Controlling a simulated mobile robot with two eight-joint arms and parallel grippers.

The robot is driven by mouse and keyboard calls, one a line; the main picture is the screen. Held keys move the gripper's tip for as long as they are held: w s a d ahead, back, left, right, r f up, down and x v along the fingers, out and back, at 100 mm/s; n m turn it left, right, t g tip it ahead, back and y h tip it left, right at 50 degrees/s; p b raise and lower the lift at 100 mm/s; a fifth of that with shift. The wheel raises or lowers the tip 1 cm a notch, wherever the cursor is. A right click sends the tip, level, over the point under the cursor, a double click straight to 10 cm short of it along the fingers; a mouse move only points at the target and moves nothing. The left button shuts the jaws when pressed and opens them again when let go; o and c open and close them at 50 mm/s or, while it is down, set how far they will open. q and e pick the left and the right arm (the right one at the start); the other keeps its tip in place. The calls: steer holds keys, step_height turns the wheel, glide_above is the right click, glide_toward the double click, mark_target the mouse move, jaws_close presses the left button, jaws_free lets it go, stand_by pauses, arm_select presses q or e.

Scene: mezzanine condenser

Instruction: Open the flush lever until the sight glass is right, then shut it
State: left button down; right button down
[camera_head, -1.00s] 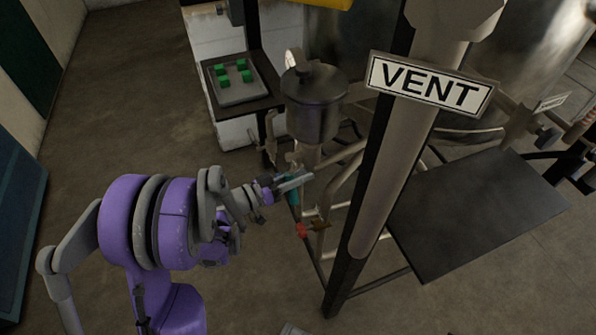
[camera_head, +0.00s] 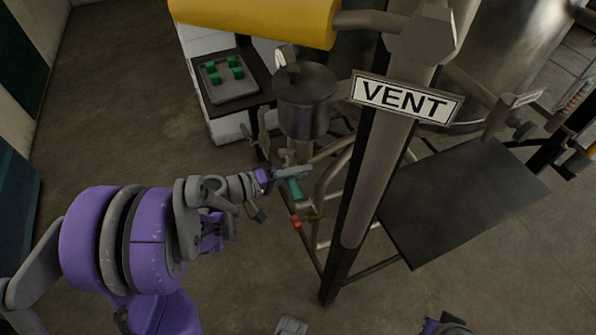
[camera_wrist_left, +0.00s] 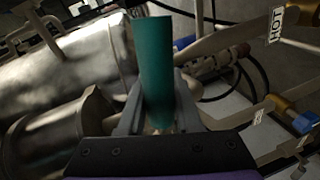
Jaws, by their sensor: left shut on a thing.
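A teal lever handle (camera_head: 293,190) sits on the pipework below a small metal vessel (camera_head: 304,103), left of the VENT post. My left gripper (camera_head: 293,173) is shut on this handle. The left wrist view shows the teal handle (camera_wrist_left: 155,65) upright between the fingers (camera_wrist_left: 157,112). Which valve it belongs to is partly hidden by the gripper. I cannot make out a sight glass in either view. A red part (camera_head: 296,222) is on the pipework just below the handle.
The VENT sign (camera_head: 407,98) and its thick post stand right of the gripper. A dark flat plate (camera_head: 460,200) lies farther right. A tray (camera_head: 231,90) with several green blocks is at the back. A yellow cylinder (camera_head: 255,20) hangs above. Floor at left is clear.

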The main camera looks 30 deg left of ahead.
arm_select(q)
steer(key=shift+s+d+r+n+h+p, duration=0.1)
steer(key=shift+r+n+h+p, duration=0.2)
steer(key=shift+r+n, duration=0.65)
steer(key=shift+f, duration=0.1)
steer(key=c, duration=0.6)
jaws_free()
steer(key=v, duration=1)
steer(key=shift+s+a+r, duration=0.25)
steer(key=shift+a, duration=0.05)
